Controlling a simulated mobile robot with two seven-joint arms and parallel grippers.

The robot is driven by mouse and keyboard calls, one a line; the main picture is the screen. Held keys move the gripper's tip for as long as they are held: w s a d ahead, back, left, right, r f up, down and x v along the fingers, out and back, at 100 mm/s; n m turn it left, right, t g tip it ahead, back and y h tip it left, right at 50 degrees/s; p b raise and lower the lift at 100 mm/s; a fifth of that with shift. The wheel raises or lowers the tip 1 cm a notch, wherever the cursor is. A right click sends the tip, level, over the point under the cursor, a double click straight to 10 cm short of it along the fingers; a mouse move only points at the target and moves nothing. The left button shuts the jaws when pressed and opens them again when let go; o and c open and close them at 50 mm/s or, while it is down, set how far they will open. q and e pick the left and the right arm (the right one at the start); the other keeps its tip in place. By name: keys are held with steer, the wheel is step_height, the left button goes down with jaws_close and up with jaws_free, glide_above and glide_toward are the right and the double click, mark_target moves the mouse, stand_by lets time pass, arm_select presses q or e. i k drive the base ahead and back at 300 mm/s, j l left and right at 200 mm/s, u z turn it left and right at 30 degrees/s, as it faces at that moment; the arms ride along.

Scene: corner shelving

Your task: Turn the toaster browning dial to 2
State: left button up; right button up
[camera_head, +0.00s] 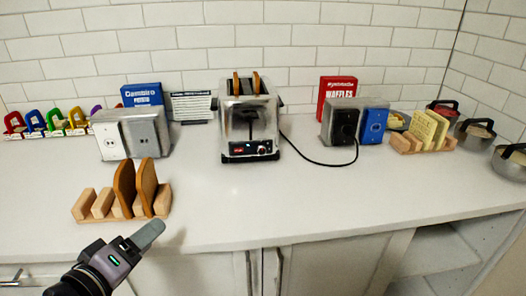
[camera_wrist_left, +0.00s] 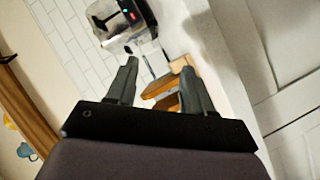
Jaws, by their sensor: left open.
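The chrome toaster (camera_head: 240,117) stands upright against the tiled back wall in the head view, with two bread slices (camera_head: 256,83) in its top slots. Its black front base carries a small round dial (camera_head: 262,149); its setting is too small to read. In the left wrist view the toaster (camera_wrist_left: 108,12) shows partly at the top. My left gripper (camera_head: 150,234) is over the counter's front edge at the lower left, well apart from the toaster. Its two fingers (camera_wrist_left: 158,66) are spread and empty in the wrist view. My right gripper is not in view.
A wooden rack (camera_head: 90,204) with brown toast slices stands on the counter just beyond my left gripper. Outlet boxes (camera_head: 112,140) stand left of the toaster, others (camera_head: 341,122) right with a black cord (camera_head: 318,163). The counter (camera_head: 235,205) before the toaster is clear.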

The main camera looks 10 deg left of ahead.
mark_target(261, 149)
steer(key=i+l, duration=0.7)
steer(key=i, duration=0.1)
